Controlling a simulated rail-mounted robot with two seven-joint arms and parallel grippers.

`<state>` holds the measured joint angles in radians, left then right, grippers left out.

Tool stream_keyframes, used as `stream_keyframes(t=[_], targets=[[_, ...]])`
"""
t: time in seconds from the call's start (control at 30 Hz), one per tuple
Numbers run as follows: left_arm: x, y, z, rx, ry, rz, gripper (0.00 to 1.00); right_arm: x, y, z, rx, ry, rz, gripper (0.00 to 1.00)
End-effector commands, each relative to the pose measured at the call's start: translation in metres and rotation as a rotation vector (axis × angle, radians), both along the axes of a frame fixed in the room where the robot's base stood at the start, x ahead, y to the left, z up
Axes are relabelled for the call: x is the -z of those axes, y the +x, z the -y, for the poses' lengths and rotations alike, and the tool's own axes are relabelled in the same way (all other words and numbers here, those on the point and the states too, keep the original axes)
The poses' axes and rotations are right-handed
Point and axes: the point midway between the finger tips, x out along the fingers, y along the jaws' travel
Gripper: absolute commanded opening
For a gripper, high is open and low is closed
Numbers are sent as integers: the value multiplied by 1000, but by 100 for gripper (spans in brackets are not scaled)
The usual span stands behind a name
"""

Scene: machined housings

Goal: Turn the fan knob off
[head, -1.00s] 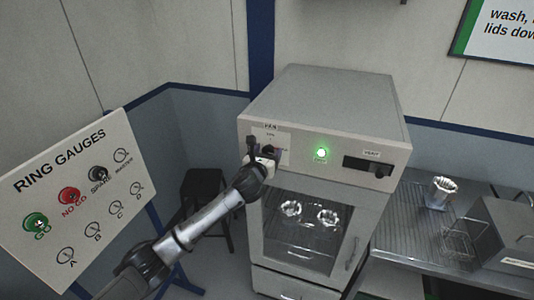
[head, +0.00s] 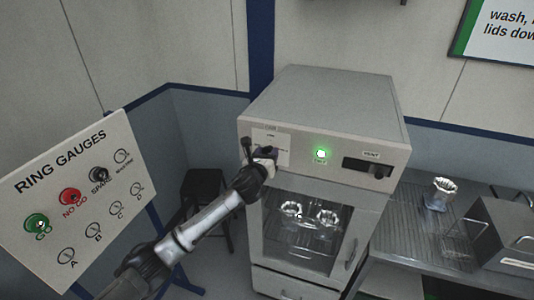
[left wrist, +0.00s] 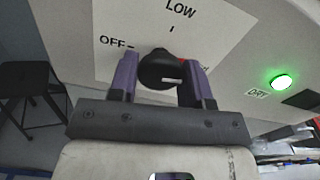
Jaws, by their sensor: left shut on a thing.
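The fan knob (left wrist: 158,68) is a round black knob on a white label plate (left wrist: 118,25) on the oven's front, seen in the left wrist view. The plate reads OFF at the knob's left and LOW above it. A small red patch shows at the knob's right edge. I cannot tell for sure which mark the knob points to. My left gripper (left wrist: 164,78) is shut on the knob, with one purple finger on each side. In the head view my left gripper (head: 262,156) covers most of the knob. My right gripper is in neither view.
A green lamp (head: 321,154) is lit on the oven (head: 330,95), with a vent control (head: 370,167) to its right. A ring gauges board (head: 85,205) stands at the left, and a stool (head: 203,190) stands behind my arm.

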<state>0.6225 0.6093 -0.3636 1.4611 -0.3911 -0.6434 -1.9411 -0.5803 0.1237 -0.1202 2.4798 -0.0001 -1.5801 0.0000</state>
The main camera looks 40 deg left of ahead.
Motion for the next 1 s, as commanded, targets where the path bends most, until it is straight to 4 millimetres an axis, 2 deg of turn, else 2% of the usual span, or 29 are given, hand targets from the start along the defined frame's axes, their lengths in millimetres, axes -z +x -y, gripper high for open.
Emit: stream_keyframes(t=[0.4, 1.0], targets=[[0, 0, 0, -1, -371, 128, 21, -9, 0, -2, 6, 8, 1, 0], [0, 0, 0, 0, -912, 315, 21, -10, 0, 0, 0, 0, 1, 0]])
